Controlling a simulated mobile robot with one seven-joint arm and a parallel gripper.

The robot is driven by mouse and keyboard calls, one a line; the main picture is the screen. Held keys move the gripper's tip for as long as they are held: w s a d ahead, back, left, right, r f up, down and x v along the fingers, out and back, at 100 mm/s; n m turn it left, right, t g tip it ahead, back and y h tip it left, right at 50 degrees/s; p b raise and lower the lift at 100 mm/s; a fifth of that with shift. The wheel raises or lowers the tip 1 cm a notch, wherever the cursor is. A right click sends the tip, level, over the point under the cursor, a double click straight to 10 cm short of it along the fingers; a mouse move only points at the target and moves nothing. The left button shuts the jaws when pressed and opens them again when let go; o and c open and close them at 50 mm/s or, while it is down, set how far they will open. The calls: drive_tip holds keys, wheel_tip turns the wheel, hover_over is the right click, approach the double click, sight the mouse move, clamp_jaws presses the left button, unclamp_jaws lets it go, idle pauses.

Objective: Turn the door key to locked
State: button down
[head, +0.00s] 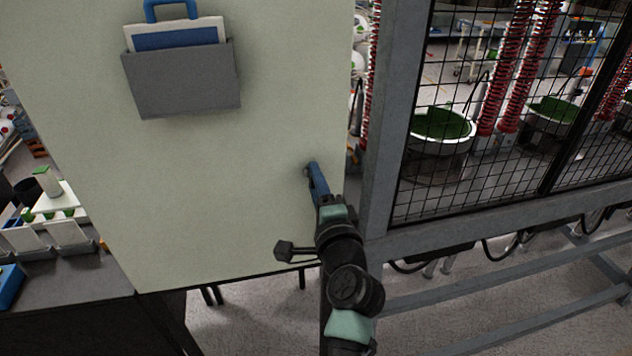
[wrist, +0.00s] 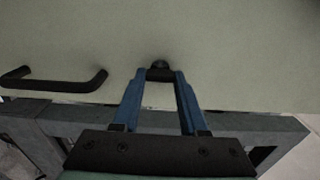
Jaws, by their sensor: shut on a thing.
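The black door key (wrist: 160,68) shows in the wrist view, on the pale green door face. My gripper (wrist: 160,77) has its two blue fingertips on either side of the key and is shut on it. I cannot tell from its round, dark shape which way the key is turned. In the head view my gripper (head: 313,170) reaches up to the lower right part of the door (head: 215,200). There the fingers and arm mostly hide the key.
A black bar handle (wrist: 55,82) is left of the key in the wrist view. A grey document pocket (head: 183,82) with a blue-handled folder hangs high on the door. A grey-framed mesh fence (head: 385,130) stands right of the door. A cluttered bench (head: 70,285) is at lower left.

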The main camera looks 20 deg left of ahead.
drive_tip(key=shift+c, duration=2.2)
unclamp_jaws()
drive_tip(key=shift+s, duration=0.1)
drive_tip(key=b+v, duration=0.3)
drive_tip(key=v, duration=1)
